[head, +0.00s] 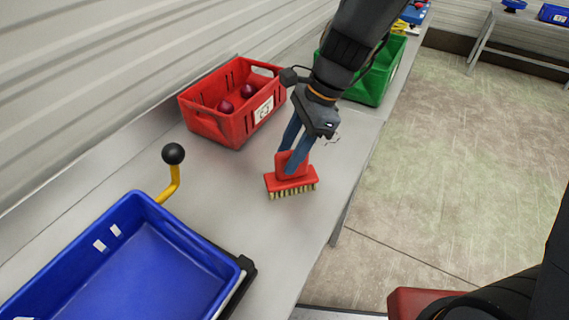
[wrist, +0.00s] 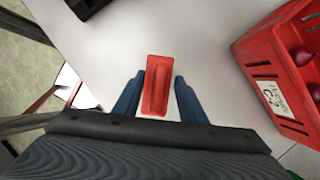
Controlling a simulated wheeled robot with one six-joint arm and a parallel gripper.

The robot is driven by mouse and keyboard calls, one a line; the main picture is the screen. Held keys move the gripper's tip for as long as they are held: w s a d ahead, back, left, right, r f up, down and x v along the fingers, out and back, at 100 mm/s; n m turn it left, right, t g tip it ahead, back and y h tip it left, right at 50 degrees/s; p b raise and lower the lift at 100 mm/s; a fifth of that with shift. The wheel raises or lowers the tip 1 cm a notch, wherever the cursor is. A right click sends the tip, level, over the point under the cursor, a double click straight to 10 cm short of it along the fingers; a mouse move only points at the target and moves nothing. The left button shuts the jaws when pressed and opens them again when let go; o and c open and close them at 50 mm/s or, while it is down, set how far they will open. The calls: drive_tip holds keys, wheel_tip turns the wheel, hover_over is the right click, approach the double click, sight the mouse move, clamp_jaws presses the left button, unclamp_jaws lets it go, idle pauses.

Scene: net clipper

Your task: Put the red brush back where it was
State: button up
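The red brush (head: 292,184) has a raised red handle and pale bristles facing down. It is upright at the right part of the grey worktop; whether the bristles touch the top is hard to tell. My gripper (head: 293,160) points down at it, with its blue fingers on either side of the handle. In the wrist view the brush (wrist: 156,90) lies between the fingertips (wrist: 160,80), with a narrow gap at the right finger. The gripper looks open around the brush; bristles are hidden in that view.
A red crate (head: 215,124) with dark red round items stands behind the brush. A green crate (head: 372,85) is beyond my arm. A blue tray (head: 190,245) is at front left, near a yellow lever with a black knob (head: 173,154). Worktop between tray and brush is clear.

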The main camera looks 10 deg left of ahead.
drive_tip(key=b+v, duration=0.1)
drive_tip(key=v, duration=0.7)
drive_tip(key=shift+d, duration=0.1)
drive_tip(key=s+d+f+n+t+h, duration=0.1)
drive_tip(key=d+f+n, duration=0.3)
drive_tip(key=d, duration=0.6)
drive_tip(key=s+d+f+n+t+h, duration=0.2)
drive_tip(key=d+f+n+h, duration=0.1)
drive_tip(key=d+n, duration=0.6)
drive_tip(key=shift+s+d+f, duration=0.3)
drive_tip(key=shift+d+f, duration=0.15)
drive_tip(key=shift+d, duration=0.75)
drive_tip(key=shift+f+b, duration=0.25)
drive_tip(key=shift+b, duration=0.05)
